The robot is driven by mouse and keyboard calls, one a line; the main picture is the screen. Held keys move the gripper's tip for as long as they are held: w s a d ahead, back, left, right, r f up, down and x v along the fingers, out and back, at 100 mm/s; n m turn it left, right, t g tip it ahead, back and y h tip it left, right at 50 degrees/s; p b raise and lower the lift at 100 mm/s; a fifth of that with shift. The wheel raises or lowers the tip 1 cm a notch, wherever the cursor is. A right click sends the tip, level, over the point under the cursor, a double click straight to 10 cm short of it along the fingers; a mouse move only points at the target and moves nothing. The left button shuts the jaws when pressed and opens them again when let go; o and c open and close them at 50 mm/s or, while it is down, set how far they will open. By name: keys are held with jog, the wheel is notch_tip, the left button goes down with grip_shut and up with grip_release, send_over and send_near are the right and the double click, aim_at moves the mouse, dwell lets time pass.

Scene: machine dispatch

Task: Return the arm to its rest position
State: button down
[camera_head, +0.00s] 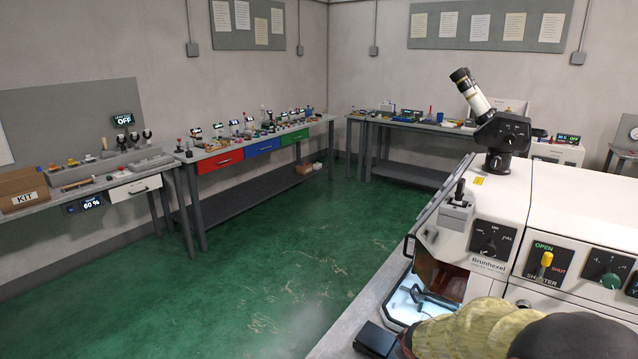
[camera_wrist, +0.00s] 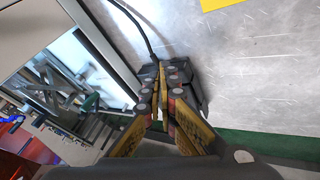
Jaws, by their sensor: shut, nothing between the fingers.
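My arm (camera_head: 465,333), in a yellow-green cover with a dark rounded part, fills the lower right corner of the head view, in front of the white machine (camera_head: 560,205). My gripper (camera_wrist: 164,72) shows in the wrist view with its two yellow-and-dark fingers closed together and nothing between them. It is over a grey metal surface (camera_wrist: 235,80), in front of a black box (camera_wrist: 197,88) with a cable. I cannot tell whether the fingertips touch that box. In the head view a black box (camera_head: 375,338) lies on the bench edge left of my arm; my fingertips are hidden there.
The machine carries a yellow shutter handle (camera_head: 546,260), a joystick (camera_head: 458,195) and an eyepiece tube (camera_head: 470,90). Its lit opening (camera_head: 402,300) is close left of my arm. Benches with drawers (camera_head: 262,147) line the walls. The green floor (camera_head: 270,260) is clear.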

jog(key=s+a+r+m, duration=0.1)
jog(key=s+r+m, duration=0.1)
jog(key=s+r, duration=0.5)
jog(key=s+a+r+m, duration=0.2)
jog(key=s+r, duration=0.6)
jog(key=s, duration=0.6)
jog(key=s+a+r+m+y, duration=0.1)
jog(key=s+a+r+m, duration=0.1)
jog(key=s+r, duration=0.5)
jog(key=s, duration=0.4)
jog(key=shift+a+r+m+g, duration=0.25)
jog(key=shift+r+m+g, duration=0.05)
jog(key=shift+r+g, duration=0.1)
jog(key=c, duration=2.5)
grip_release()
